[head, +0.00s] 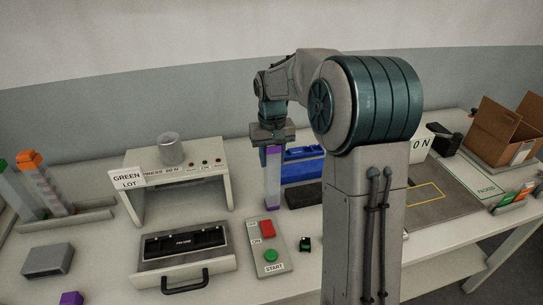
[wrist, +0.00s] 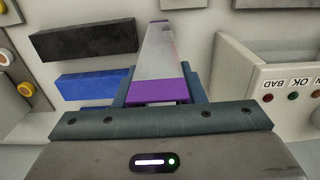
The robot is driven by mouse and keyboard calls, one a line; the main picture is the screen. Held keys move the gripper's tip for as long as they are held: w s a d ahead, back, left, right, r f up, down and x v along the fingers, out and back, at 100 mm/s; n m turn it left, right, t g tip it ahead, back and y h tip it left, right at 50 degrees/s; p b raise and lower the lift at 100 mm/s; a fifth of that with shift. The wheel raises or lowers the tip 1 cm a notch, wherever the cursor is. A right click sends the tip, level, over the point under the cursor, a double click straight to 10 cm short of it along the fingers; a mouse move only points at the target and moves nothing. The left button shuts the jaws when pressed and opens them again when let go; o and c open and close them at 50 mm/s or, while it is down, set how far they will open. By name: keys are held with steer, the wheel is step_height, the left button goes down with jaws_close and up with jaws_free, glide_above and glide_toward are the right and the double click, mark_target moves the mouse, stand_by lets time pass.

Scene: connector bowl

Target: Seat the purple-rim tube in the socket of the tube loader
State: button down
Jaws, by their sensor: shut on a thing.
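The purple-rim tube (head: 273,180) is a long, clear, square-sided tube with a purple band at its upper end. It hangs upright from my gripper (head: 272,140), which is shut on it near the purple rim. In the wrist view the tube (wrist: 172,55) runs away from the jaws, with the purple band (wrist: 158,91) close to them. Its lower end is near the table behind the button box; I cannot tell whether it touches anything. I cannot surely identify the tube loader or its socket; a grey unit with a dark slotted top and a handle (head: 185,242) stands left of the tube.
A button box (head: 268,245) with red and green buttons stands in front of the tube. A white press stand (head: 178,170) is at left, with other tubes (head: 45,185) beyond it. A blue bin (head: 303,160) and a black block (head: 301,195) lie right of the tube.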

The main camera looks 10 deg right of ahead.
steer(key=shift+f, duration=0.15)
steer(key=c, duration=0.9)
jaws_free()
